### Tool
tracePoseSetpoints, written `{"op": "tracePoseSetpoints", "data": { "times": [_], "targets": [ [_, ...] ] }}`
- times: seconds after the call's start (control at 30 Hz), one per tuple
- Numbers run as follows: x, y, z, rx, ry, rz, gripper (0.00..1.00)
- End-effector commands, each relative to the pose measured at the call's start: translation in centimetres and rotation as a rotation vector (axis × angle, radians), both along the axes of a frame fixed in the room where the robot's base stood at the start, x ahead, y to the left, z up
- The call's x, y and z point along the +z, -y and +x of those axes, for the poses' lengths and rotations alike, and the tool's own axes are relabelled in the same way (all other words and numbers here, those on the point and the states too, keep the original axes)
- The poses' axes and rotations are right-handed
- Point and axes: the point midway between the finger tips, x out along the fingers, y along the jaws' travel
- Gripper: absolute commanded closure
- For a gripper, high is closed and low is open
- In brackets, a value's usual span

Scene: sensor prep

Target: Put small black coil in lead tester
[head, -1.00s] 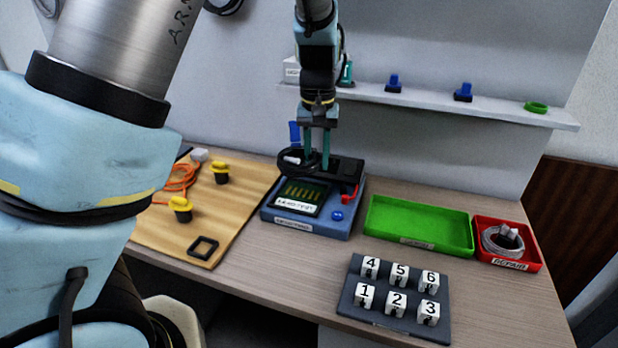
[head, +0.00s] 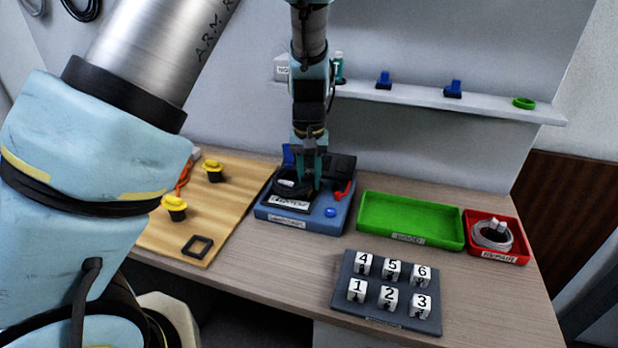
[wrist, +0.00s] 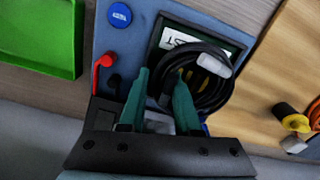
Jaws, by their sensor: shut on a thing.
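The small black coil (wrist: 208,92) is a looped black cable with a pale connector (wrist: 215,62). In the wrist view it lies over the screen of the lead tester, partly covering it. My gripper (wrist: 166,85) has teal fingers shut on the coil's near side. In the head view my gripper (head: 309,184) is low over the tester, and the coil (head: 288,186) is partly hidden. I cannot tell whether the coil touches the tester.
A green tray (head: 411,217) and a red bin (head: 521,255) holding a pale coil stand to the right. A dark rack (head: 350,308) of numbered blocks is in front. A wooden board (head: 225,232) with yellow-topped pegs is to the left. A shelf (head: 500,106) runs behind.

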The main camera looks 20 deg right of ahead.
Motion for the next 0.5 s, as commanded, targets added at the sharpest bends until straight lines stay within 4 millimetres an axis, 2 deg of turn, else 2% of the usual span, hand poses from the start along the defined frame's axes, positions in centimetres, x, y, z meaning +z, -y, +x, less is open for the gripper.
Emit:
{"op": "tracePoseSetpoints", "data": {
  "times": [0.27, 0.3, 0.5],
  "targets": [
    [-0.59, -0.04, 0.06, 0.001, 0.001, 0.0, 1.0],
    [-0.59, -0.05, 0.04, 0.001, 0.0, 0.001, 0.67],
    [-0.58, -0.03, 0.03, 0.001, 0.0, 0.0, 0.45]
  ]
}}
